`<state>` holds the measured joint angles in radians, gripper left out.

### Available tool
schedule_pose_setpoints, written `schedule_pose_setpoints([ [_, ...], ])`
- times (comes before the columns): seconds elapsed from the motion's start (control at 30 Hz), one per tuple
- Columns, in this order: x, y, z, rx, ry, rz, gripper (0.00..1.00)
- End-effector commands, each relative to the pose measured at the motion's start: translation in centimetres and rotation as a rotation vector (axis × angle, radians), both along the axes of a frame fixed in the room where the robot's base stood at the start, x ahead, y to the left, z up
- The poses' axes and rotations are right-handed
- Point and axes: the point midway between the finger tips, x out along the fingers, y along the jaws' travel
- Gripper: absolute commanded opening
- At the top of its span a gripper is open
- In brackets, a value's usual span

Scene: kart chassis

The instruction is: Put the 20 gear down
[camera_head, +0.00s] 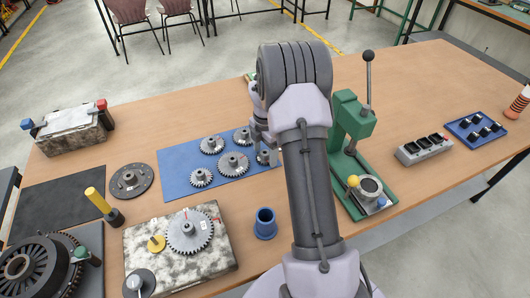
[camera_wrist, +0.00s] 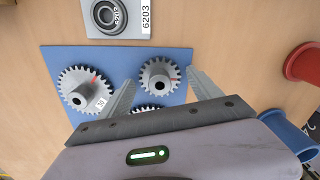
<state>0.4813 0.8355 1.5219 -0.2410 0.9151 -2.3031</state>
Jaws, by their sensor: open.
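A small grey gear (camera_wrist: 158,77) with a raised hub and a red mark lies on the blue mat (camera_wrist: 197,58) in the wrist view. My gripper (camera_wrist: 160,78) is open, with one finger on either side of this gear; I cannot tell whether they touch it. No number on it is readable, so I cannot confirm that it is the 20 gear. In the head view my gripper (camera_head: 264,145) is low over the right end of the mat, and a gear (camera_head: 262,158) there is partly hidden by it.
Other gears (camera_head: 234,163) lie on the mat to the left. A larger gear (camera_wrist: 85,90) is close to my left finger. A blue cup (camera_head: 265,225) and a green press (camera_head: 347,130) stand nearby. A bearing plate (camera_wrist: 108,17) lies beyond the mat.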

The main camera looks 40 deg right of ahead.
Motion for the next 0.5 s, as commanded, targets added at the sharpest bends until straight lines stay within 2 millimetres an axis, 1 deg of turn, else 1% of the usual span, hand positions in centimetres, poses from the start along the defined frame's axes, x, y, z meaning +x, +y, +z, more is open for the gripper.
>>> schedule_pose_setpoints([
  [0.2, 0.1, -0.1, 6.4, -0.002, -0.003, -0.001, 0.73],
  [0.3, 0.1, 0.0, 9.0, -0.001, -0.003, 0.0, 0.73],
  [0.4, 0.0, 0.0, 10.9, -0.001, -0.002, 0.0, 0.73],
  [0.5, 0.0, 0.0, 11.9, -0.001, -0.002, -0.003, 0.73],
])
